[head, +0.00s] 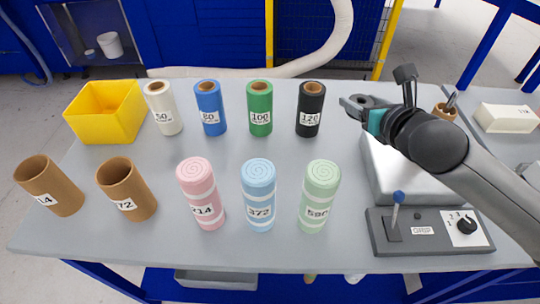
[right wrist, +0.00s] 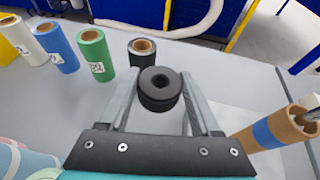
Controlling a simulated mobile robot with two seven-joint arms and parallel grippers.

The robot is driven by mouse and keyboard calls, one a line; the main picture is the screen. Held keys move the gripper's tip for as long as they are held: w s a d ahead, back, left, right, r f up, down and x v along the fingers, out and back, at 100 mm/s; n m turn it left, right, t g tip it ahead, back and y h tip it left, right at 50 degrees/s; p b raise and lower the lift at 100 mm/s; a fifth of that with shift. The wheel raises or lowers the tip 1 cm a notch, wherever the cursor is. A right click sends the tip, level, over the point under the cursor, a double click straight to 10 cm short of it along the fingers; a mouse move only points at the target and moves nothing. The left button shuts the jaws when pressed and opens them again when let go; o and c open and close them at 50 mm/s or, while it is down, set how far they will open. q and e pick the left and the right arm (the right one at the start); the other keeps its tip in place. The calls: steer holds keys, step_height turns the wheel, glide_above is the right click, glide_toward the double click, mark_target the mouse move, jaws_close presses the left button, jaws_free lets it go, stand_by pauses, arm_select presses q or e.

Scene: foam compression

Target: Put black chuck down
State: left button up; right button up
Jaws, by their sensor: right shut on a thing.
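The black chuck (right wrist: 159,90), a short dark ring-shaped piece with a central hole, is between the fingers of my right gripper (right wrist: 158,98) in the right wrist view. The gripper is shut on it. In the head view the right gripper (head: 362,106) is over the table, just right of the black roll marked 120 (head: 309,110), and the chuck (head: 374,102) shows only as a small dark shape there. How high it is above the table is hard to tell. My left gripper is not in view.
White, blue and green rolls stand left of the black roll, beside a yellow bin (head: 105,112). Pink, blue and green foam rolls and two brown tubes stand in front. A grey machine (head: 400,180) with a control box (head: 430,232) is below my right arm. A brown holder (right wrist: 275,130) stands right.

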steer(key=f+b, duration=0.3)
steer(key=f, duration=0.7)
steer(key=f+b, duration=0.3)
steer(key=f, duration=0.7)
steer(key=shift+a+f, duration=0.2)
steer(key=shift+f, duration=0.05)
steer(key=shift+r, duration=0.1)
steer(key=o, duration=1.4)
steer(key=shift+f, duration=0.2)
steer(key=shift+s+r, duration=0.1)
steer(key=shift+r, duration=0.15)
steer(key=p+v, duration=0.2)
steer(key=v, duration=1)
steer(key=shift+f, duration=0.1)
